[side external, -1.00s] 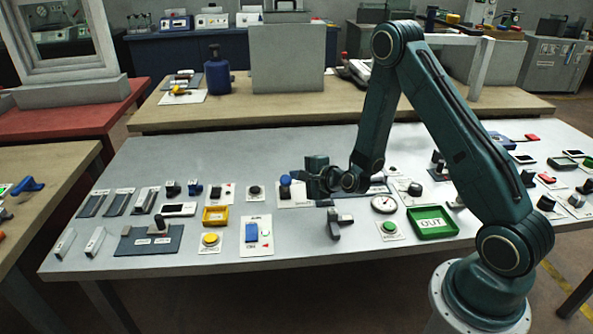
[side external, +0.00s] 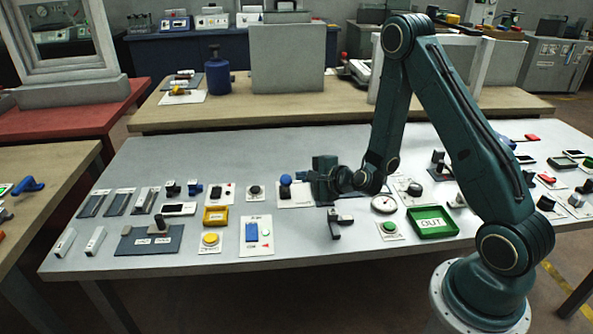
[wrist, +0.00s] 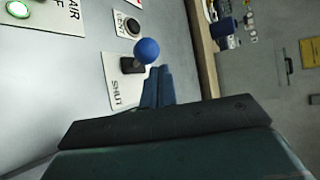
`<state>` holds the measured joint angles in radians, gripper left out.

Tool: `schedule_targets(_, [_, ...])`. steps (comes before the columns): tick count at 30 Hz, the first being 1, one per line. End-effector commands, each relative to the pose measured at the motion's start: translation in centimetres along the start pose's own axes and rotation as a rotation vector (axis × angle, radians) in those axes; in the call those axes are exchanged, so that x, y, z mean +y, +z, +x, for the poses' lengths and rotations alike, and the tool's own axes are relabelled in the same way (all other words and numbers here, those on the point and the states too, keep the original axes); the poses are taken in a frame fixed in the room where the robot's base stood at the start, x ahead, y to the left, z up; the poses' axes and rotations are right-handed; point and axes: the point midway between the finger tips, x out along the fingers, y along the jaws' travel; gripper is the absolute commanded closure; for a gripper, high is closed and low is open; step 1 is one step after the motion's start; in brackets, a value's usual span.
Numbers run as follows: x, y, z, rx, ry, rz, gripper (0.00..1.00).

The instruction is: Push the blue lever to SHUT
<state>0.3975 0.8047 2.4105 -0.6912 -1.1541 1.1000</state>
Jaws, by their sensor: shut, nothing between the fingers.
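The blue lever (side external: 286,181) has a round blue knob and a dark base and stands on a white plate (side external: 290,200) near the middle of the grey table. In the wrist view the blue knob (wrist: 147,50) is just beyond my fingertips, and its plate reads SHUT (wrist: 117,93) on the near side. My gripper (side external: 302,177) is shut and empty, held low to the right of the knob, fingers pointing at it. The fingertips also show in the wrist view (wrist: 160,73). I cannot tell whether they touch the knob. My gripper hides part of the plate.
A black round control (side external: 255,191) on a small plate is left of the lever. A grey handle (side external: 338,222) stands in front of my gripper, and a dial (side external: 383,204) and green OUT tray (side external: 433,222) are to the right. The table behind the lever is clear.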

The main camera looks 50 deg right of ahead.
Motion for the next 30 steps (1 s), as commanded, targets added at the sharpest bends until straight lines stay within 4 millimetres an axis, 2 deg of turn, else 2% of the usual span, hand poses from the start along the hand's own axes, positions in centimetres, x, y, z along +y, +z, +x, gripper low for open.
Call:
schedule_targets(9, [-0.1, -0.3, -2.0, 0.009, -0.004, 0.001, 1.00])
schedule_targets(30, [-0.2, -0.4, -4.2, 0.010, -0.003, -0.001, 1.00])
